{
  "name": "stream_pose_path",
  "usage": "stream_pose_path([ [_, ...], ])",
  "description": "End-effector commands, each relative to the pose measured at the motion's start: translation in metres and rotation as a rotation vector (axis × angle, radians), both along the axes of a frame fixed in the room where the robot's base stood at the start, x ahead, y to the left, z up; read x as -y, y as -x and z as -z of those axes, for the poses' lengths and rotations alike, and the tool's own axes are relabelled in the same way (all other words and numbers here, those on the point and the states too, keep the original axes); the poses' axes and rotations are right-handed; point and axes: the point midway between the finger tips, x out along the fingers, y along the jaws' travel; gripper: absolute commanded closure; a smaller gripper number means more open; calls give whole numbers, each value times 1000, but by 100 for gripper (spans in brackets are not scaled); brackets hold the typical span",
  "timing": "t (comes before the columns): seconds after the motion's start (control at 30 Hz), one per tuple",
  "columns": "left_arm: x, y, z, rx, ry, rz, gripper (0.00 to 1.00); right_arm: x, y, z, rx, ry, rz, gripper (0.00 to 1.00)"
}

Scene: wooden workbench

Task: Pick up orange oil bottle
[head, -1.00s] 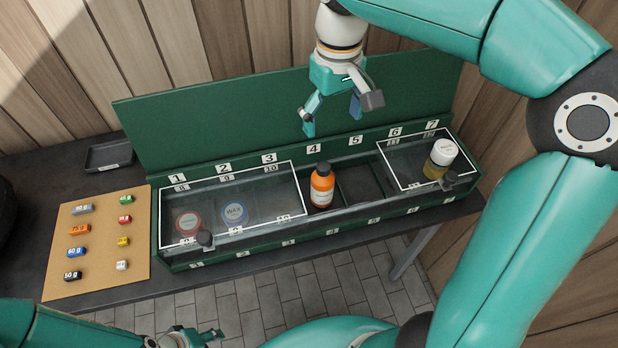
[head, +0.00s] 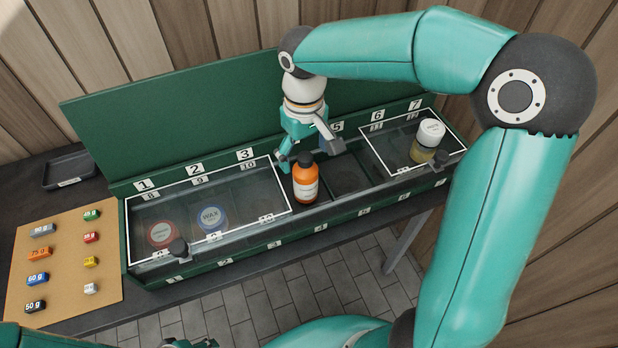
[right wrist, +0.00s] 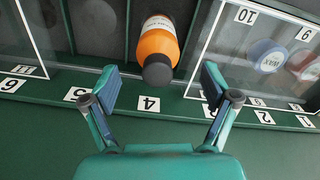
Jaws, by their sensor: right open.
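The orange oil bottle (head: 305,184) has a black cap and a pale label. It stands in an uncovered compartment of the green box (head: 205,262), near the number 4. My right gripper (head: 310,156) is open just behind and above the bottle, pointing down at it. In the right wrist view the bottle (right wrist: 158,42) lies ahead, between the lines of the two spread fingers (right wrist: 160,80), with its cap nearest. No contact shows. My left gripper (head: 190,343) is barely in view at the bottom edge, and its jaws are cut off.
Clear framed covers lie left (head: 205,185) and right (head: 385,130) of the bottle. A red-lidded jar (head: 163,234) and a blue-lidded wax jar (head: 211,218) sit under the left one. A white-capped bottle (head: 427,140) stands at right. Coloured weights lie on a brown board (head: 65,275).

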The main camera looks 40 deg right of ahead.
Motion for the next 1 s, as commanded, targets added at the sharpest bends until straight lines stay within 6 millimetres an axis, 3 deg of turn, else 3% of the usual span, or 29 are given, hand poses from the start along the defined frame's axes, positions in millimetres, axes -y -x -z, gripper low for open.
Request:
stream_pose_path([
  [0.33, 0, 0, -2, 0, 0, 0, 60, 1, 0, 27, -2, 0, -1, 14],
  [0.6, 0, 0, -7, 0, 0, 0, 60, 2, -1, 64, -3, -1, -2, 14],
  [0.9, 0, 0, -7, 0, 0, 0, 60, 2, -1, 70, 2, -2, -2, 14],
  [1.0, 0, 0, -7, 0, 0, 0, 60, 2, -1, 70, 2, -2, -2, 27],
])
